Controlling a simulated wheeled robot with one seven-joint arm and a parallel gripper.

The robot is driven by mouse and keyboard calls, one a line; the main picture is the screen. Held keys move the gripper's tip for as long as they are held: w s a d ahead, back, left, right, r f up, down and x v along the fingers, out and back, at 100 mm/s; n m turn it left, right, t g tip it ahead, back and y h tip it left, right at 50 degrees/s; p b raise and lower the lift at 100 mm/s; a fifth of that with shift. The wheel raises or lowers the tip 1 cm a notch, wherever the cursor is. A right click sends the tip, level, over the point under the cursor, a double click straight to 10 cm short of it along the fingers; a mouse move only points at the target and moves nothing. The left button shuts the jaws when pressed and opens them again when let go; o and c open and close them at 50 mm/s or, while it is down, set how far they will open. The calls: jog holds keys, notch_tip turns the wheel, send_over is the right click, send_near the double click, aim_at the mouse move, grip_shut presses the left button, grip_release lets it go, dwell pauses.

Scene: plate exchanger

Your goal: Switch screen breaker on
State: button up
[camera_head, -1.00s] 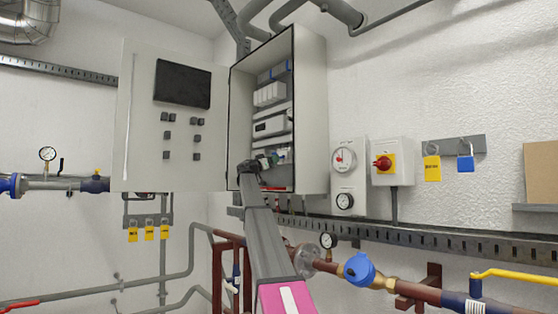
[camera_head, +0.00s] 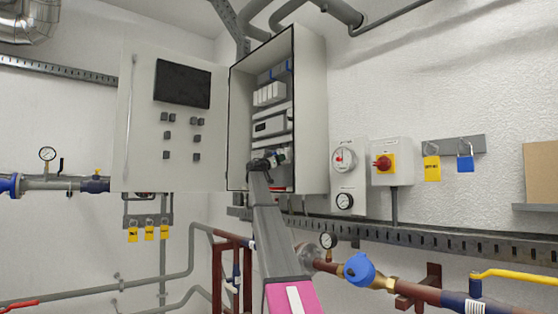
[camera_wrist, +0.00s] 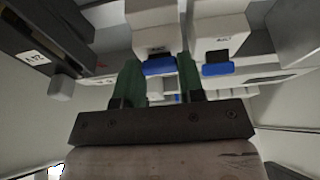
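The open grey cabinet (camera_head: 313,120) on the wall holds rows of devices. In the wrist view, two white breakers hang close ahead, a left one (camera_wrist: 155,38) with a blue lever (camera_wrist: 160,66) and a right one (camera_wrist: 217,36) with a blue lever (camera_wrist: 217,69). Their small labels are too blurred to read, so I cannot tell which is the screen breaker. My gripper (camera_wrist: 160,78) has its two green fingers apart, on either side of the left lever in the picture. Contact cannot be made out. In the head view my gripper (camera_head: 268,162) is at the cabinet's lower part.
The cabinet door (camera_head: 140,125) stands open at the left, with a dark screen (camera_head: 182,84) and several knobs. A dark block (camera_wrist: 40,45) with a grey knob is close at the left in the wrist view. A red-yellow switch box (camera_head: 393,162) is on the wall at right.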

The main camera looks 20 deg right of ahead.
jog(key=shift+r+y, duration=0.1)
jog(key=shift+y, duration=0.2)
jog(key=shift+w+d+r+g+y, duration=0.1)
jog(key=shift+r+g+y, duration=0.55)
jog(key=shift+y, duration=0.9)
jog(key=shift+s+a+r+g+y, duration=0.1)
jog(key=shift+r+g+y, duration=0.5)
jog(key=shift+y, duration=0.9)
jog(key=shift+w+d+r+g+y, duration=0.1)
jog(key=shift+r+g+y, duration=0.55)
jog(key=shift+y, duration=0.9)
jog(key=o, duration=0.9)
jog(key=shift+o, duration=0.2)
jog(key=shift+r, duration=0.1)
